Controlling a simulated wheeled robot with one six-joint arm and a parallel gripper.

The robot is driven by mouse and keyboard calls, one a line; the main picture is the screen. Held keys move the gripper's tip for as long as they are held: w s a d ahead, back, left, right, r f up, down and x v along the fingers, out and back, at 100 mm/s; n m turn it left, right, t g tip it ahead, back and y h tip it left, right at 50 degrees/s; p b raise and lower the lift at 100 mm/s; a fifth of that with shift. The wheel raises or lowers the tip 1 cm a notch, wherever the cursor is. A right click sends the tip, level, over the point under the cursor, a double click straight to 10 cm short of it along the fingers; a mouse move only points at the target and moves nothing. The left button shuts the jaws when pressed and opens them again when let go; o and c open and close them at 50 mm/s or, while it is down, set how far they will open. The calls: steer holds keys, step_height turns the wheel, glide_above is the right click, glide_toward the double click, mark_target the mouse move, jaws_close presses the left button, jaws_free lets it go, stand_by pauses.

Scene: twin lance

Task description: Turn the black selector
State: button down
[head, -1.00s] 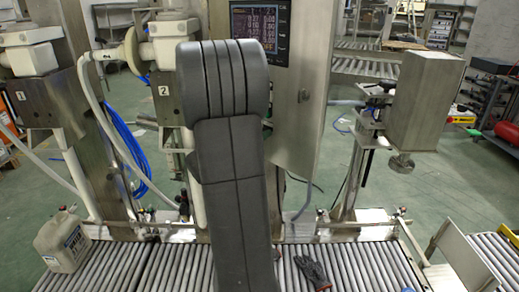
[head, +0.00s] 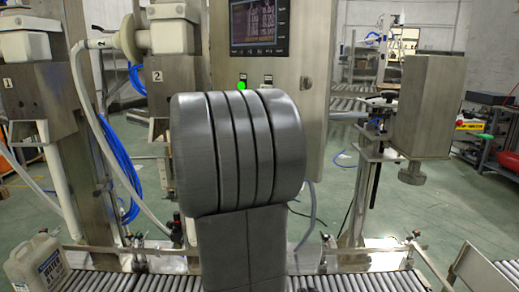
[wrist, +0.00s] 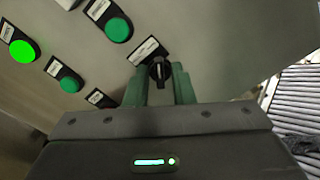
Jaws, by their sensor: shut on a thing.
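The black selector (wrist: 159,71) is a small knob on the grey metal panel, below a white label, in the wrist view. Its grip bar points roughly up and down in that picture. My gripper (wrist: 160,84) has its two green fingers on either side of the selector and is shut on it. The lower part of the selector is hidden behind the gripper body. In the head view my grey arm hides the gripper and the selector.
A lit green button (wrist: 23,50) and unlit green buttons (wrist: 119,29) sit on the panel near the selector. The head view shows a screen (head: 258,27) above a lit green button. A roller conveyor (head: 345,284) runs below, with a white jug (head: 37,262) at left.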

steer(key=shift+f+m+b, duration=0.1)
steer(key=shift+m+b, duration=0.7)
steer(key=shift+b, duration=0.1)
steer(key=c, duration=1.5)
jaws_free()
steer(key=shift+c, duration=0.2)
steer(key=v, duration=1.4)
steer(key=shift+p, duration=0.3)
steer(key=shift+w+d, duration=0.1)
